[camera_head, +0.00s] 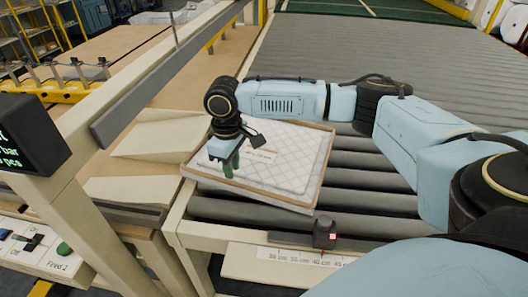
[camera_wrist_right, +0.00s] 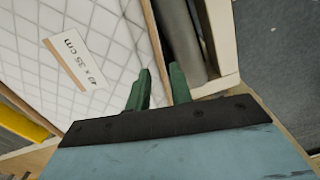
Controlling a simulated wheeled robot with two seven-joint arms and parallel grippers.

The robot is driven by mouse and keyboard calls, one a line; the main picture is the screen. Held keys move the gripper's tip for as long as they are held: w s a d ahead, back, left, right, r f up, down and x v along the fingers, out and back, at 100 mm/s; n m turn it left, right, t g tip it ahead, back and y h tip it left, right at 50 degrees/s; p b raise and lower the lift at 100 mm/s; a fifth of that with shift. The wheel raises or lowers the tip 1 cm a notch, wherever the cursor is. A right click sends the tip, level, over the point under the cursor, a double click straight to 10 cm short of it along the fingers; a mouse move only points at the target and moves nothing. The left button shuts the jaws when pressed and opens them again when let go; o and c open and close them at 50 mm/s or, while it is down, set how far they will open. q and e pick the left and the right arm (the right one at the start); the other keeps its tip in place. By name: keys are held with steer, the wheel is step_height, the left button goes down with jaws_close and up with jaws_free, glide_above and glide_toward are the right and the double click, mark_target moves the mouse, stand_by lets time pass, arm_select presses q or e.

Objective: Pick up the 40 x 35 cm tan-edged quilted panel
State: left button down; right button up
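The tan-edged quilted panel (camera_head: 298,153) lies tilted on the rollers at the near end of the conveyor, its left corner reaching over the frame. It is white with diamond quilting. In the right wrist view the panel (camera_wrist_right: 105,25) carries a label (camera_wrist_right: 75,60) reading 40 x 35 cm. My right gripper (camera_head: 231,164) points down at the panel's left part. In the wrist view its green fingers (camera_wrist_right: 160,86) are apart, one over the quilting and one beyond the tan edge. Whether they touch the panel is unclear. My left gripper is in neither view.
Grey rollers (camera_head: 365,185) extend right and behind. A small black device with a red light (camera_head: 324,232) stands on the front rail near a ruler strip (camera_head: 300,257). A grey-topped beam (camera_head: 165,85) and a black display (camera_head: 28,135) are at left.

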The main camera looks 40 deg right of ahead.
mark_target(233, 181)
step_height(233, 181, down, 5)
steer(key=shift+w+r, duration=0.1)
steer(key=shift+w, duration=0.05)
jaws_close()
